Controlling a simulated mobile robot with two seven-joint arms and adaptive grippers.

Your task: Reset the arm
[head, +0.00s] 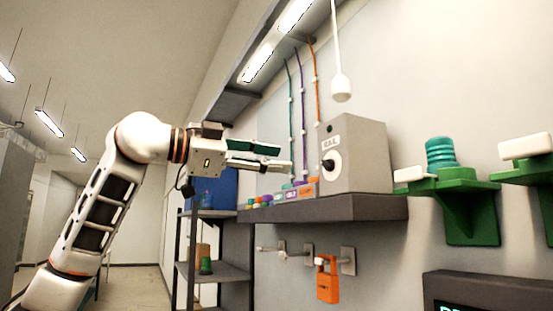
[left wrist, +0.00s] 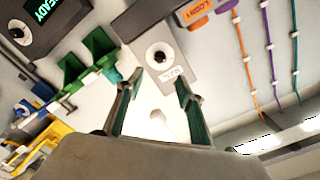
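My left arm reaches in from the left in the head view, raised and bent at the elbow. Its gripper (head: 285,157) points right, in front of the wall and above the shelf's left part. The two green-padded fingers are apart with nothing between them. In the left wrist view the gripper (left wrist: 158,85) also shows open and empty, with a grey box (left wrist: 150,45) with a black knob beyond the fingertips. That grey box (head: 366,155) stands on the shelf right of the gripper in the head view. My right gripper is not in view.
The dark wall shelf (head: 355,209) carries the box and small coloured items. A white pendant (head: 341,88) hangs above. An orange padlock (head: 327,280) hangs below. Green brackets (head: 470,205) jut out at right. A dark rack (head: 215,272) stands below my gripper. Open floor lies at far left.

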